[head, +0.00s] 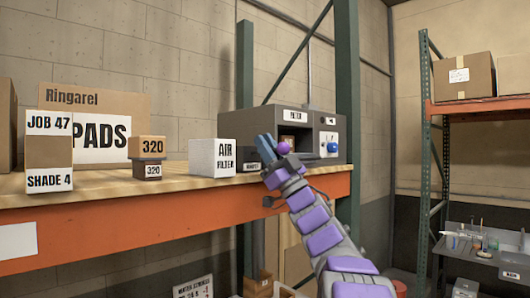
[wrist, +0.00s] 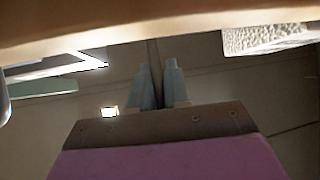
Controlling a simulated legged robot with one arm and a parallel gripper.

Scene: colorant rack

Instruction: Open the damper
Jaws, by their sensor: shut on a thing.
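A dark grey machine (head: 262,121) with a label on its upper front stands on the bench at the centre of the head view. Its front has an open recess and a side panel with a blue knob (head: 333,147). I cannot make out which part is the damper. My gripper (head: 266,147) is in front of the machine's left front, pointing up. In the wrist view my gripper's two grey fingers (wrist: 160,88) stand close together with a thin dark strip between them. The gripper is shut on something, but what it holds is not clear.
A white air filter box (head: 213,158) stands left of the machine, close to my gripper. Further left on the bench (head: 100,182) are a small stacked pair of 320 boxes (head: 148,157), a job box (head: 50,150) and a large pads carton (head: 110,98). A green post (head: 347,100) rises behind the machine's right side.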

